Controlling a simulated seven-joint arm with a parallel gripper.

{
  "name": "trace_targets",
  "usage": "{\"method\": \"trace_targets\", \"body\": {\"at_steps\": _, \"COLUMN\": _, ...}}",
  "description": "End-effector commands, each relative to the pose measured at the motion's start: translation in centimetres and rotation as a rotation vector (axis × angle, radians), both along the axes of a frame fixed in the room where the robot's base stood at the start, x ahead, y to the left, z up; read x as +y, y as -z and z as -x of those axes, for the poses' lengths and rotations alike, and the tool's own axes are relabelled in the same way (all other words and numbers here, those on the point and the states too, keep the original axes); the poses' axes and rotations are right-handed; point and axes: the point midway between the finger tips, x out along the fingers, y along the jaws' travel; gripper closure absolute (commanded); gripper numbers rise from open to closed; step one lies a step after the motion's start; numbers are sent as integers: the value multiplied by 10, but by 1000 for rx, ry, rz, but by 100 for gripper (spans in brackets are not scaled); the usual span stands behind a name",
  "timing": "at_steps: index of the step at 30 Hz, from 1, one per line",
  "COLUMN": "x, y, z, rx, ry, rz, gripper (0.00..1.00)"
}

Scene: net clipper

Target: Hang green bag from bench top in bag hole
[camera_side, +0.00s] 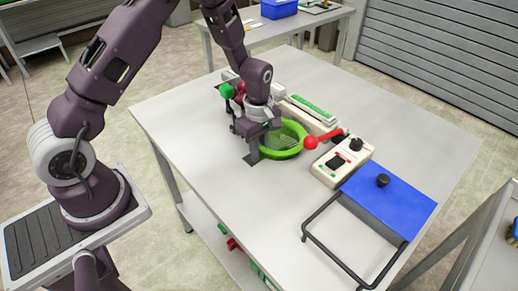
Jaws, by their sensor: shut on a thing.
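The green bag (283,149) shows as a bright green ring with darker mesh inside it, on or just above the bench top (200,140). My gripper (256,154) is at the left side of the ring and is shut on the bag's rim. The fingers and part of the rim are hidden by the gripper body. I cannot tell whether the bag touches the bench. No bag hole can be made out clearly in this view.
Behind my gripper stands a cream net clipper (308,112) with a green strip. A red-knobbed lever (311,142) reaches close to the ring's right side. A cream control box (342,162) and a blue plate (390,199) with a black frame lie to the right. The front left bench is clear.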

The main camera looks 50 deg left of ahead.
Motion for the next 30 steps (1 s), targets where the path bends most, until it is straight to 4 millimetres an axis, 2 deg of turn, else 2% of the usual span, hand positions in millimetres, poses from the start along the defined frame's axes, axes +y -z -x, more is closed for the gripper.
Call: {"method": "trace_targets", "body": {"at_steps": 30, "x": 0, "y": 17, "z": 0, "rx": -1, "ry": 0, "rz": 0, "gripper": 100}}
